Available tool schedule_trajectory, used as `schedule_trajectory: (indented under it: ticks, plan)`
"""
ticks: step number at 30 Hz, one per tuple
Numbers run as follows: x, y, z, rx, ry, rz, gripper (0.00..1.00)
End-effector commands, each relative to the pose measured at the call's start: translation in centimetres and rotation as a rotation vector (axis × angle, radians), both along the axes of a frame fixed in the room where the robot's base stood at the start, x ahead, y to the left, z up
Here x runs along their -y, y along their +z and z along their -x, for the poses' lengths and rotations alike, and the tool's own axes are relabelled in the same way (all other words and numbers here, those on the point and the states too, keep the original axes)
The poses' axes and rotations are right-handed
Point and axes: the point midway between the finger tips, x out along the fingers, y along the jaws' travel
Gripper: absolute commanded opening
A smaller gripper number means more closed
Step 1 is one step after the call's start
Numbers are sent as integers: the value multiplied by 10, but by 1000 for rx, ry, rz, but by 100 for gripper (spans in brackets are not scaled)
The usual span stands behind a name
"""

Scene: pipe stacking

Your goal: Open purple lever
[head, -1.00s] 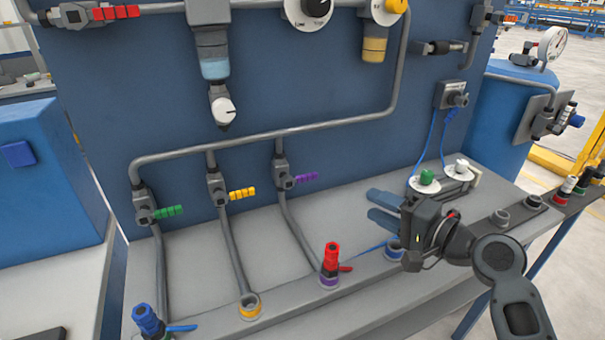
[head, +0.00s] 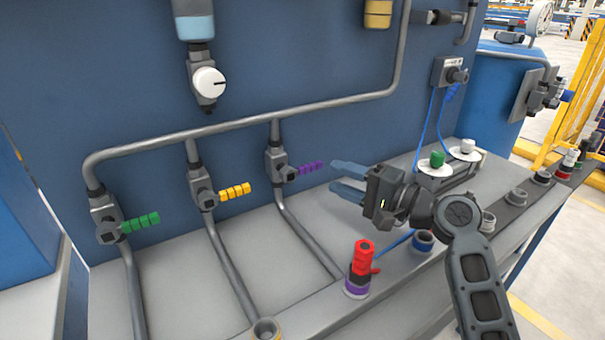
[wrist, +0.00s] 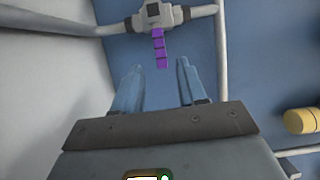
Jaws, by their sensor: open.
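The purple lever (head: 306,170) sticks out to the right from its grey valve (head: 280,164) on the rightmost of the three branch pipes. In the wrist view the purple lever (wrist: 160,48) points toward my gripper, just ahead of the gap between the fingertips. My gripper (head: 340,178) is open and empty, with blue fingers just right of the lever's free end. In the wrist view my gripper (wrist: 159,68) has one finger on each side of the lever's line. The lever appears not to be between the fingers.
A yellow lever (head: 234,190) and a green lever (head: 140,223) sit on valves to the left. A red connector (head: 362,257) stands below my gripper on the bench ledge. The blue panel (head: 330,90) is behind the pipes. White round parts with a green knob (head: 437,158) are to the right.

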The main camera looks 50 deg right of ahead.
Motion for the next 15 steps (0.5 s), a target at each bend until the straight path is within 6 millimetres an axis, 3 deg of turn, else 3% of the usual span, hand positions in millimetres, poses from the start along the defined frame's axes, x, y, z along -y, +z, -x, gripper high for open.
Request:
schedule_trajectory:
  ticks: [15]
  plan:
    - [-8,1,-66,0,1,0,42]
